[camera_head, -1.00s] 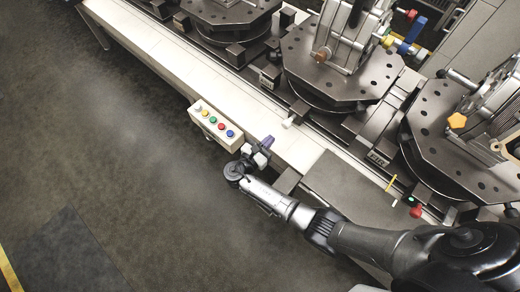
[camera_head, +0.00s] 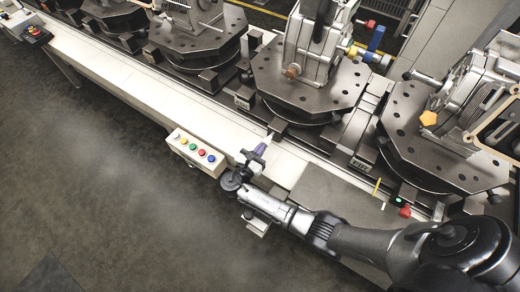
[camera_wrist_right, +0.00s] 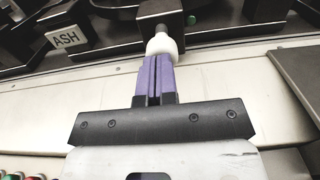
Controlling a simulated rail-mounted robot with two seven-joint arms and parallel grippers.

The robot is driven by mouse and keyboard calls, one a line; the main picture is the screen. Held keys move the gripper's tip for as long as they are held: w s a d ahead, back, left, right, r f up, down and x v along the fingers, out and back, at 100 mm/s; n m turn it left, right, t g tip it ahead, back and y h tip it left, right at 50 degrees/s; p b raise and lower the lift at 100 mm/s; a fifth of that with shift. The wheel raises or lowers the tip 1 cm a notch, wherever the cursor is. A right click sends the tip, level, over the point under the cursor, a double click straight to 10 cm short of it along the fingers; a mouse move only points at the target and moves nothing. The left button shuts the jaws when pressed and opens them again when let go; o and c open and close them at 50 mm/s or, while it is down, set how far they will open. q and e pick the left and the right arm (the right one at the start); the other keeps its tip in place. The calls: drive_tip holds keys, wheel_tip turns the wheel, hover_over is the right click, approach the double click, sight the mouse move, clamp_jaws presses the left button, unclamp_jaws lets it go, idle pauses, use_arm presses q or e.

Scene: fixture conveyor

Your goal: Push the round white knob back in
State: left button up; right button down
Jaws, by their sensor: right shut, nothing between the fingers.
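The round white knob (camera_wrist_right: 161,45) sits on the front of a dark block (camera_wrist_right: 160,14) at the conveyor's near side, in the upper middle of the right wrist view. In the head view the knob (camera_head: 269,137) is a small pale spot just beyond my right fingertips. My right gripper (camera_head: 262,148) is shut and empty. Its purple fingers (camera_wrist_right: 154,64) point at the knob, with the tips overlapping its near edge in the right wrist view. I cannot tell whether they touch it. My left gripper is in neither view.
A button box (camera_head: 197,152) with several coloured buttons is fixed to the conveyor's near edge, left of my right gripper. Dark fixture plates (camera_head: 310,88) stand behind the knob. A grey panel (camera_head: 325,195) lies to the right. The pale conveyor ledge (camera_head: 120,84) is clear.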

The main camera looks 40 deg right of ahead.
drive_tip(key=shift+p+x, duration=0.55)
drive_tip(key=shift+x, duration=0.5)
drive_tip(key=shift+d, duration=0.2)
drive_tip(key=shift+a, duration=0.1)
drive_tip(key=shift+a, duration=0.3)
drive_tip(key=p+v, duration=0.2)
drive_tip(key=v, duration=1.1)
drive_tip(key=shift+a, duration=0.35)
drive_tip(key=shift+s, duration=0.1)
